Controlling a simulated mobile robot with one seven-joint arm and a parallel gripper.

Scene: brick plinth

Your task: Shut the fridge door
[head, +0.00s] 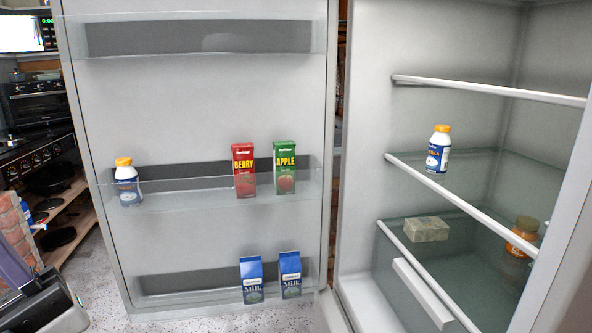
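The fridge door (200,110) stands wide open on the left, its inner face with the shelves turned towards me. The open fridge body (375,150) is on the right, and the hinge side lies between the two. The door's middle shelf holds a white bottle with a yellow cap (127,182), a red berry carton (244,170) and a green apple carton (285,168). Its lower shelf holds two blue milk cartons (251,280). A dark grey piece at the bottom left corner looks like part of my arm. No gripper fingers show.
Inside the fridge are a white and blue bottle (438,150), a patterned box (426,229) and an orange jar (522,237). Left of the door are an oven (38,103), a wooden shelf with pans (68,215) and a brick edge (14,225). Speckled floor (92,260) shows below.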

